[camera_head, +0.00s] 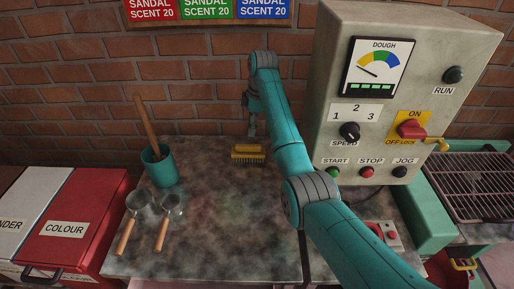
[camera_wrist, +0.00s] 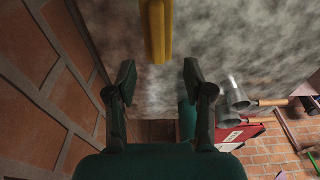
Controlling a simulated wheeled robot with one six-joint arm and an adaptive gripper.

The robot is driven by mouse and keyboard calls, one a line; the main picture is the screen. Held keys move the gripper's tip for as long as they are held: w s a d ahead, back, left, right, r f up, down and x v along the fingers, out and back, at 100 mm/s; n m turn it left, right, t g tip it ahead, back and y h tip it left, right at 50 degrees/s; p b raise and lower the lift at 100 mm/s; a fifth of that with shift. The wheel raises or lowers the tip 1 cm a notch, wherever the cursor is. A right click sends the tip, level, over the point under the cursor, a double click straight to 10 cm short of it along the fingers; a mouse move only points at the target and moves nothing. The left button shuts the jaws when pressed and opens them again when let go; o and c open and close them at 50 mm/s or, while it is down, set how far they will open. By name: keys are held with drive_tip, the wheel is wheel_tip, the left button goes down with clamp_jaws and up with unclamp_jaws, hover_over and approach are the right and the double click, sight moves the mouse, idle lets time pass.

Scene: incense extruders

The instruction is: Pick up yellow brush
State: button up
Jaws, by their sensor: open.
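The yellow brush (camera_head: 248,152) lies on the stone worktop near the brick wall, its bristles facing the front. In the wrist view its yellow back (camera_wrist: 156,32) shows at the top centre, ahead of the fingertips and in line with the gap between them. My gripper (camera_wrist: 156,80) is open and empty, with a finger on each side of that gap. In the head view my gripper (camera_head: 252,130) is just above and behind the brush, small and partly hidden by my arm. I cannot tell its exact height over the worktop.
A teal cup (camera_head: 162,172) with a wooden-handled tool stands left of the brush. Two metal scoops (camera_head: 136,205) (camera_head: 171,206) lie at the front left. A grey control panel (camera_head: 405,60) rises on the right, and the brick wall (camera_head: 190,95) is close behind. The worktop's middle (camera_head: 230,215) is clear.

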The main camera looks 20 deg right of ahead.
sight(248, 145)
wheel_tip(248, 145, down, 4)
drive_tip(key=shift+a+r, duration=0.1)
drive_tip(key=shift+w+a+f, duration=0.15)
drive_tip(key=shift+a+f, duration=0.05)
drive_tip(key=shift+f, duration=0.85)
drive_tip(key=shift+w+a+f, duration=0.1)
drive_tip(key=shift+a+f, duration=0.1)
drive_tip(key=shift+f, duration=0.85)
drive_tip(key=shift+w+a+f, duration=0.15)
drive_tip(key=shift+a+f, duration=0.05)
drive_tip(key=shift+f, duration=0.85)
drive_tip(key=shift+c, duration=0.2)
clamp_jaws()
